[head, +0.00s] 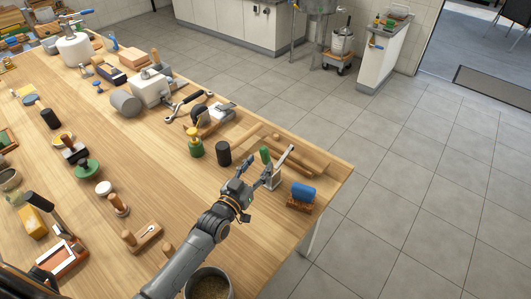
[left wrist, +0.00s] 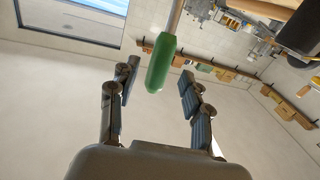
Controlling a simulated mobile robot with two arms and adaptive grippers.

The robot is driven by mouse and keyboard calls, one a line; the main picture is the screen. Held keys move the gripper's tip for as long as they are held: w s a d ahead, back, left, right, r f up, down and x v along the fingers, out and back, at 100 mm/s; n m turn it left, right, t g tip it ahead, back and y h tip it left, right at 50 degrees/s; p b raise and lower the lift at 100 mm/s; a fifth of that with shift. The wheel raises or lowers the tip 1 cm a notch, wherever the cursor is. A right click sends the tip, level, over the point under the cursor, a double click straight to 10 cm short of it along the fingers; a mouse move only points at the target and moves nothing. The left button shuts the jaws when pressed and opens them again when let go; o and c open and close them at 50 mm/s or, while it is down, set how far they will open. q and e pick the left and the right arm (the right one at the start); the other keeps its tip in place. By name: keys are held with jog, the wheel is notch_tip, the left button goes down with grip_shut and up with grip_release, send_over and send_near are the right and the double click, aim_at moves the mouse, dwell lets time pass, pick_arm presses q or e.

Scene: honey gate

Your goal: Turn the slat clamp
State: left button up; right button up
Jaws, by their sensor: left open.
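The slat clamp (head: 274,180) stands near the right edge of the wooden table, with a metal body, a metal bar rising from it and a green handle (head: 265,154). My left gripper (head: 256,173) is open, close beside the clamp and on its near left side. In the left wrist view, the green handle (left wrist: 161,64) appears between the two spread fingers (left wrist: 160,80), near their tips, with a gap on either side. Part of the clamp's body is hard to make out behind the fingers in the head view. My right gripper is not seen.
A blue roller or brush (head: 303,191) lies right of the clamp at the table edge. A black cylinder (head: 223,153) and a green-and-yellow jar (head: 195,144) stand to its left. Wooden slats (head: 290,158) lie behind it. A round pot (head: 209,284) stands near the front.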

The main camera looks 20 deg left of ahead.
aim_at(263, 159)
pick_arm(q)
jog(key=shift+w+d, duration=0.25)
jog(key=shift+w, duration=1)
jog(key=shift+w+d, duration=0.25)
jog(key=shift+w, duration=1)
grip_shut()
